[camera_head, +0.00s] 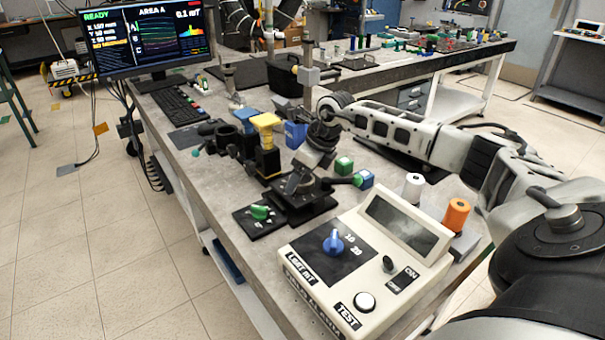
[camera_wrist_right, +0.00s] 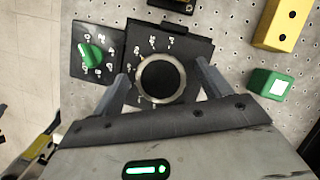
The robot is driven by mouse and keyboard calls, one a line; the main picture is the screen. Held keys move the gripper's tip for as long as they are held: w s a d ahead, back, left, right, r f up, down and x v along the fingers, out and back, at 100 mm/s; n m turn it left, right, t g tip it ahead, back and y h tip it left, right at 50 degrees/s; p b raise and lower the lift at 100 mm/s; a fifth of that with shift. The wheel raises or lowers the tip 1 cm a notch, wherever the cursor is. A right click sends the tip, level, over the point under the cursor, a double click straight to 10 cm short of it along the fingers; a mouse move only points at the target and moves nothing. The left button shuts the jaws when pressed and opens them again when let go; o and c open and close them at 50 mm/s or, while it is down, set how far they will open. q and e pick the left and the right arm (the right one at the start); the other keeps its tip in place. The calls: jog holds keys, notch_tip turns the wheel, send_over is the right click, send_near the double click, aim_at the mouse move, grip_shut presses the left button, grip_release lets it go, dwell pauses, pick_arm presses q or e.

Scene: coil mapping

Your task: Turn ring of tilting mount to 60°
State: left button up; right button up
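The tilting mount's round ring (camera_wrist_right: 161,79) shows in the right wrist view as a dark disc with a pale rim, on a black plate (camera_wrist_right: 190,45) with white scale marks. The marks are too small to read. My right gripper (camera_wrist_right: 162,74) is open, with one finger on each side of the ring and visible gaps between. In the head view the mount's black base (camera_head: 302,203) stands on the bench, and my right gripper (camera_head: 318,146) is above it, hiding its upper part. My left gripper is not in view.
A green knob (camera_head: 260,212) on a black plate sits left of the mount. A beige control box (camera_head: 372,262) stands in front. A monitor (camera_head: 150,38) reads READY.

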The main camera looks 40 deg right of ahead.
jog(key=b+v, duration=0.1)
jog(key=v, duration=1.5)
jog(key=shift+w, duration=0.1)
